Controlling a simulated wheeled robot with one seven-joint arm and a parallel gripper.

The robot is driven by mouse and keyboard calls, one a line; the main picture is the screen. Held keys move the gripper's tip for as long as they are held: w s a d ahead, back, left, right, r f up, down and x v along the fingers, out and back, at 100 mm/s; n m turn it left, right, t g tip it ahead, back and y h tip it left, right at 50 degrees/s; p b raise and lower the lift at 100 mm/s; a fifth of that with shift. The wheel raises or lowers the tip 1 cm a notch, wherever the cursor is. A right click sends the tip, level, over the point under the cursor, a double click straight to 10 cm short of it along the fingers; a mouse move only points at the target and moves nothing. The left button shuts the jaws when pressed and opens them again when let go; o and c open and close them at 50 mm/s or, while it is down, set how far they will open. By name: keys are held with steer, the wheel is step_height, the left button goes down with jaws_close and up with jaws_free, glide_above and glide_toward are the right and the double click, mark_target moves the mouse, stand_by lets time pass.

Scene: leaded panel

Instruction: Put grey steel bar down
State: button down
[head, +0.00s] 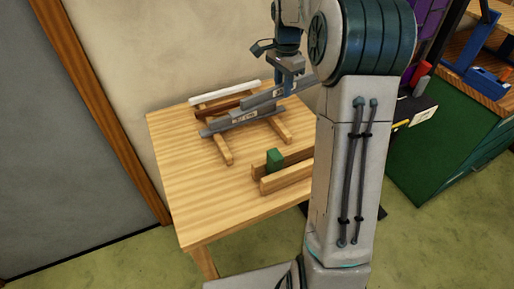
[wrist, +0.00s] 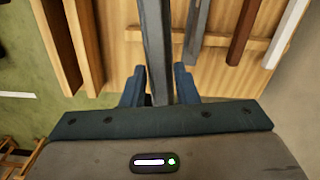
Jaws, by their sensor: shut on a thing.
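My gripper (wrist: 158,85) is shut on a grey steel bar (wrist: 154,35), which passes between its two fingers. In the head view my gripper (head: 287,88) and the held bar (head: 262,99) are over the wooden rack (head: 222,151) on the table. The held bar looks tilted, its right end higher in the picture. Another grey bar (head: 225,124) with a pale label lies across the rack; in the wrist view a grey bar (wrist: 192,40) shows just right of the held one. I cannot tell whether the held bar touches the rack.
A brown bar (head: 217,106) and a white bar (head: 225,92) lie at the rack's wall side. Wooden rails (head: 287,178) with a green block (head: 274,159) stand nearer the table's front. The left part of the wooden table (head: 185,185) is clear. A green cabinet (head: 445,140) stands right.

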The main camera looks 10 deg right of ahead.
steer(key=shift+s+d+m+b, duration=0.1)
steer(key=shift+d+m+b, duration=0.2)
steer(key=shift+d+m, duration=0.4)
steer(key=shift+s+a+f, duration=0.8)
steer(key=shift+a+f, duration=0.95)
steer(key=shift+a, duration=0.05)
steer(key=shift+s+a+f, duration=0.75)
steer(key=shift+a+f, duration=1)
steer(key=shift+f, duration=0.05)
steer(key=shift+s+a+f, duration=0.8)
steer(key=shift+a+f, duration=0.95)
steer(key=shift+a, duration=0.05)
steer(key=shift+f, duration=0.35)
steer(key=c, duration=1.1)
jaws_free()
steer(key=shift+r, duration=0.15)
